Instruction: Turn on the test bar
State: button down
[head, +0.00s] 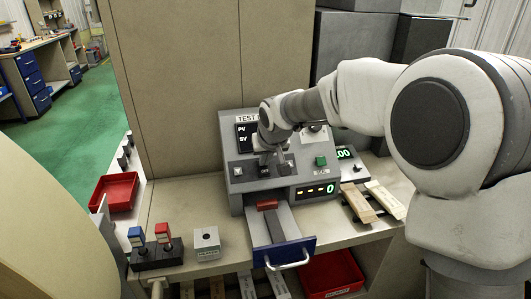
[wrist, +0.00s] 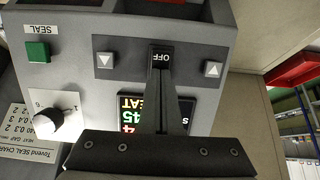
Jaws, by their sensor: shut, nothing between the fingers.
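The grey machine (head: 240,187) stands on the bench with a sign beginning "TEST" (head: 246,119), its rest hidden by my arm. In the wrist view, which looks at it upside down, a small dark part marked OFF (wrist: 161,57) sits between two arrow buttons (wrist: 105,60) (wrist: 212,69). My gripper (head: 270,164) is shut and empty in front of the panel. Its fingertips (wrist: 166,72) are at or just short of the OFF part; I cannot tell whether they touch. A display with red and green digits (wrist: 129,112) is partly hidden behind my gripper.
A drawer with a blue front (head: 285,252) sticks out below, holding a red piece (head: 267,204).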

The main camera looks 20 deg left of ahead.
jog(key=shift+b, duration=0.5)
jog(key=shift+r, duration=0.1)
jog(key=shift+r+p, duration=0.55)
jog(key=shift+r, duration=0.15)
jog(key=shift+s+r+p, duration=0.15)
jog(key=shift+r+p, duration=0.15)
jog(key=shift+r, duration=0.15)
jog(key=w+a+r+p+v, duration=0.1)
jog(key=w+p+v, duration=0.1)
jog(key=v, duration=1)
jog(key=shift+s+r, duration=0.25)
jog(key=shift+r, duration=0.25)
